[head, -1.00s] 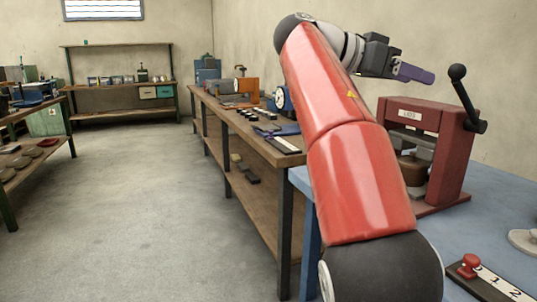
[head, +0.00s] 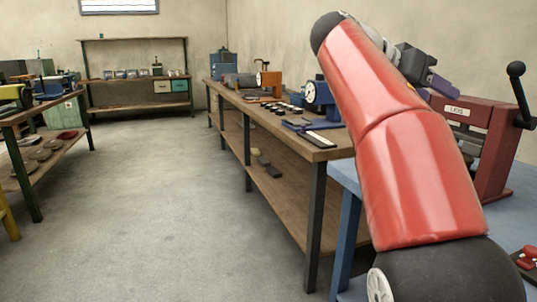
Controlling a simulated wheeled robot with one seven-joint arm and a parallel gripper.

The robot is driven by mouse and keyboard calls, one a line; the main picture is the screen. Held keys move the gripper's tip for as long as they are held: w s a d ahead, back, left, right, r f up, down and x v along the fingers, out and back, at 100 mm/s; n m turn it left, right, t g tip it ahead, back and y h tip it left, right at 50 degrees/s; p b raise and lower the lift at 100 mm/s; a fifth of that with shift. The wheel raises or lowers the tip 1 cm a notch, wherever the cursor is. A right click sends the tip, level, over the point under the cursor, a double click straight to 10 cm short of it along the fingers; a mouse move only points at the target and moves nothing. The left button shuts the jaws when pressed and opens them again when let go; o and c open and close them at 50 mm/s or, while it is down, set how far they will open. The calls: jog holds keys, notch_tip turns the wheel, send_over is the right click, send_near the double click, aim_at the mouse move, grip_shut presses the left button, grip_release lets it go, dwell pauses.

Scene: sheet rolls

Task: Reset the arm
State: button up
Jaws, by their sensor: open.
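My red arm rises from the lower right and leans up to the left. My gripper (head: 440,84) is at the arm's far end, in the upper right, partly hidden behind the red arm link. Its purple-grey fingers point right and a little down. They are open, and I see nothing held between them. The gripper is in the air in front of the dark red press (head: 497,125), near its top edge in the picture. I cannot tell how far apart they are.
A blue table (head: 512,222) stands under the press at the right. A long wooden bench (head: 318,152) with tools runs along the wall. Shelves stand at the back (head: 138,107) and left (head: 50,155). The grey floor (head: 150,220) between them is clear.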

jog(key=s+a+f+n+t+y, duration=0.1)
jog(key=s+a+f+n+y, duration=0.3)
jog(key=s+f, duration=0.3)
jog(key=s+a+f+n+t+y, duration=0.1)
jog(key=s+a+f+n+y, duration=0.3)
jog(key=f, duration=1.3)
jog(key=s+a+f+n+t+y, duration=0.1)
jog(key=s+a+f+n+y, duration=0.4)
jog(key=s+f, duration=0.5)
notch_tip(320, 180, down, 3)
jog(key=shift+s+a+r+n+t, duration=0.1)
jog(key=shift+s+a+n+t, duration=0.1)
jog(key=shift+n+t, duration=0.15)
